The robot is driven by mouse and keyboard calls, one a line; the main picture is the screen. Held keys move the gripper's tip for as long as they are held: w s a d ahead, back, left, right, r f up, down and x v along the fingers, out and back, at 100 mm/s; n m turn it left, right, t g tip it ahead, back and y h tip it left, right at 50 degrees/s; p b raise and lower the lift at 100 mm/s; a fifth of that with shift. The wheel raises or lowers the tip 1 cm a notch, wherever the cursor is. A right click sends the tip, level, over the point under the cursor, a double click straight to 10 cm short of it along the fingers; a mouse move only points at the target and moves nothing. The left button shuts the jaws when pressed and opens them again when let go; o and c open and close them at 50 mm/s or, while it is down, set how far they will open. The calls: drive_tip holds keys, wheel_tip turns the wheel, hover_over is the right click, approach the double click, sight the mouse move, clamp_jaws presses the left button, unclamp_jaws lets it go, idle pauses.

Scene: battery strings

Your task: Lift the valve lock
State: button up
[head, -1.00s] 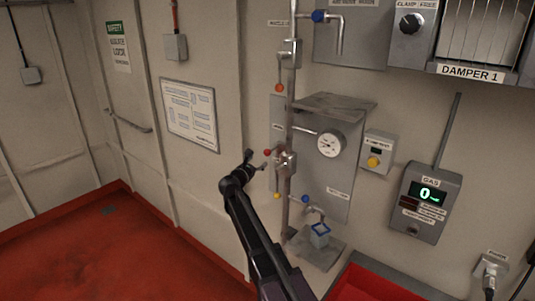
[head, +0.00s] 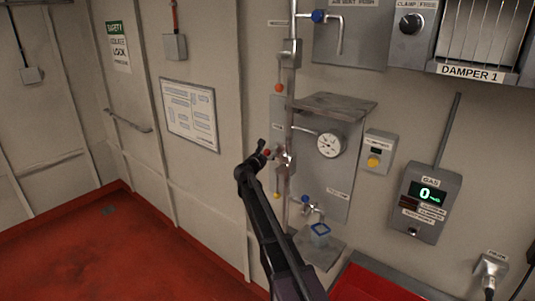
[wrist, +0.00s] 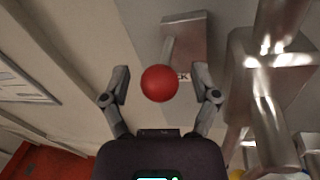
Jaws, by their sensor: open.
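A red ball knob (wrist: 158,84) shows in the wrist view in the gap between the fingers of my gripper (wrist: 162,92). The fingers are spread, with visible space on both sides of the knob. Behind it is a grey metal plate (wrist: 186,38) with a label partly hidden by the knob; its last letters look like "CK". In the head view my gripper (head: 264,151) is at the valve body (head: 284,159) on the vertical pipe, and the red knob is by the fingers. I cannot tell which part is the valve lock itself.
The metal pipe (head: 291,90) runs close to the right of my gripper. An orange knob (head: 278,88) is above and a yellow knob (head: 277,195) below. A gauge (head: 329,145) and a gas panel (head: 424,200) are to the right.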

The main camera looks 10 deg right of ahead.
drive_tip(key=shift+c, duration=0.3)
clamp_jaws()
wheel_tip(320, 180, up, 4)
drive_tip(key=p, duration=0.3)
drive_tip(key=shift+f, duration=0.25)
drive_tip(key=shift+w, duration=0.15)
drive_tip(key=shift+o, duration=0.3)
unclamp_jaws()
drive_tip(key=shift+s+a, duration=0.1)
drive_tip(key=shift+s, duration=0.1)
drive_tip(key=v, duration=1.1)
drive_tip(key=shift+s+a, duration=0.25)
drive_tip(key=shift+a, duration=0.05)
